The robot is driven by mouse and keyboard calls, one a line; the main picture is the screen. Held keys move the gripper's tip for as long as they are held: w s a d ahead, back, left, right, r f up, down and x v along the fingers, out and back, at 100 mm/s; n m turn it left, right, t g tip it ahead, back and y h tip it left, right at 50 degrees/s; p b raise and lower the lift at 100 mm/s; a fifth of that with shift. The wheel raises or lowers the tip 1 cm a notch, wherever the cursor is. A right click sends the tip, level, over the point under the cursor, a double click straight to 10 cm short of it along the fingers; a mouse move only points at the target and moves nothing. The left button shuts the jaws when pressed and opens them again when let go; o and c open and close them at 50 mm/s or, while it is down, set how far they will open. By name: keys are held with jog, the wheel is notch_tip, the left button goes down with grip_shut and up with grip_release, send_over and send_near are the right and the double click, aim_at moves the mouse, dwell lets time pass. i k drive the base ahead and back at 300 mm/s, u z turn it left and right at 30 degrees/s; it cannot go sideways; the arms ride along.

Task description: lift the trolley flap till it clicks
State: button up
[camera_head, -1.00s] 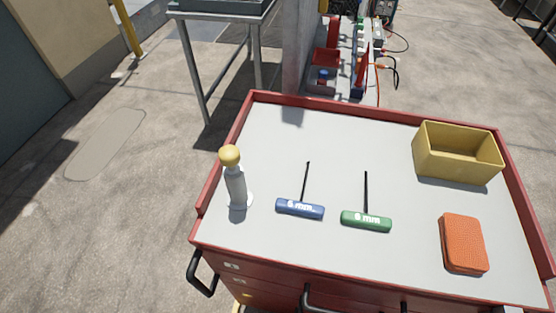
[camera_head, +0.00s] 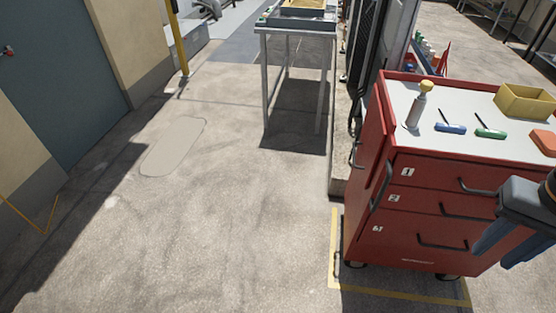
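The red tool trolley (camera_head: 425,190) stands at the right, with numbered drawers and black bar handles on its front. A red panel (camera_head: 375,160) hangs down along its left side and looks like the flap, folded down. A black handle (camera_head: 381,188) shows at the left front corner; I cannot tell whether it belongs to the panel or the body. My gripper (camera_head: 497,250), grey with blue fingers, is at the lower right, in front of the drawers in the picture. Its fingers are apart with nothing seen between them. It is well right of the panel.
On the trolley top are a yellow-capped bottle (camera_head: 417,105), blue (camera_head: 450,128) and green (camera_head: 490,132) T-handle keys, a yellow bin (camera_head: 524,101) and an orange block (camera_head: 544,141). A metal table (camera_head: 292,30) stands behind. Concrete floor left of the trolley is clear.

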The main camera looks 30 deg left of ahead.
aim_at(374, 133)
jog(key=u, duration=0.35)
jog(key=k, duration=0.5)
jog(key=u, duration=2.3)
jog(key=i, duration=1.15)
jog(key=z, duration=2)
